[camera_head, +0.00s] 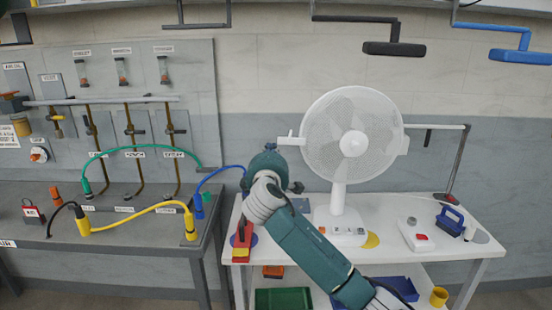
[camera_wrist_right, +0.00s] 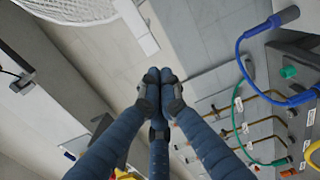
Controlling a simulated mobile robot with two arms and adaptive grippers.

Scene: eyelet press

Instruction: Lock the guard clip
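The white fan (camera_head: 350,145) stands upright on the white table, its round wire guard facing forward. A white clip-like lever (camera_head: 290,140) sticks out from the guard's left edge. My left gripper is out of view.
A red and yellow object (camera_head: 242,241) stands at the table's left end. A white box with a red button (camera_head: 417,236) and a blue tool (camera_head: 450,220) lie to the right. The hose bench (camera_head: 120,262) is left, with a blue hose (camera_head: 216,174) near my wrist.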

